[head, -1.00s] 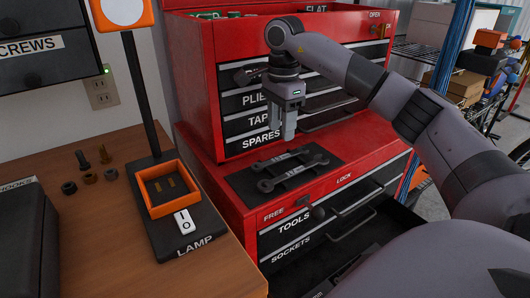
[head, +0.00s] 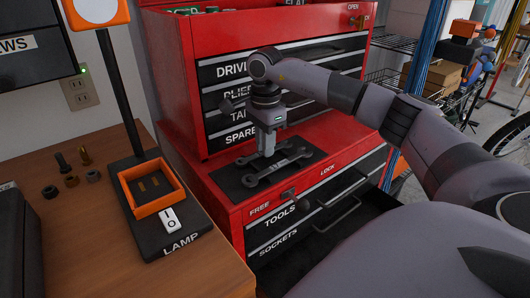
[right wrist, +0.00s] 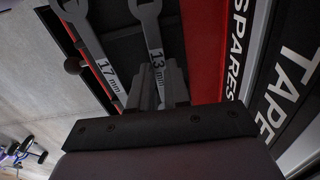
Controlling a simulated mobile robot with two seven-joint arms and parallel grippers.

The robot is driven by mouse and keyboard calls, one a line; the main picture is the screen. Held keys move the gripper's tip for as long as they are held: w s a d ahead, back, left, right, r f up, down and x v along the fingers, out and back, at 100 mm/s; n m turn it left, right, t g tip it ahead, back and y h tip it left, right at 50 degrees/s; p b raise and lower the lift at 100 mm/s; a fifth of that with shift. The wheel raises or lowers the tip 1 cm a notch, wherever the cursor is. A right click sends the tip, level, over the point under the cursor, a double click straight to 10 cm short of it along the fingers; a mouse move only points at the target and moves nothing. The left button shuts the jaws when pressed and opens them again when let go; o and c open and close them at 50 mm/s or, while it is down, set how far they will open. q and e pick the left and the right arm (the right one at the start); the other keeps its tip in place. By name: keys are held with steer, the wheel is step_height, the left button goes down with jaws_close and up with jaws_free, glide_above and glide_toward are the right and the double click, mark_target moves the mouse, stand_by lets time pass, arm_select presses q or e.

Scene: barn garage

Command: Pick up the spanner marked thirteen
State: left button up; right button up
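The spanner marked 13 mm (right wrist: 156,50) shows in the right wrist view, grey, with an open jaw at the top. It lies on a dark mat (head: 229,179) on the red tool chest, on the side nearer the upper drawers. A larger spanner marked 17 mm (right wrist: 98,60) lies beside it, on the side away from those drawers. My right gripper (head: 267,152) points down over the spanners. Its fingers (right wrist: 160,88) look apart, one on each side of the 13 mm handle, and part of that handle is hidden between them. My left gripper is out of view.
Below the mat, a lower drawer (head: 330,222) stands open. A workbench at the left holds a lamp base (head: 165,238), an orange tray (head: 123,181) and several loose bolts and nuts.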

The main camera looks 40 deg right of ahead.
steer(key=shift+r, duration=0.2)
jaws_close()
step_height(320, 180, up, 20)
steer(key=p, duration=0.4)
steer(key=shift+f, duration=0.15)
stand_by(0.5)
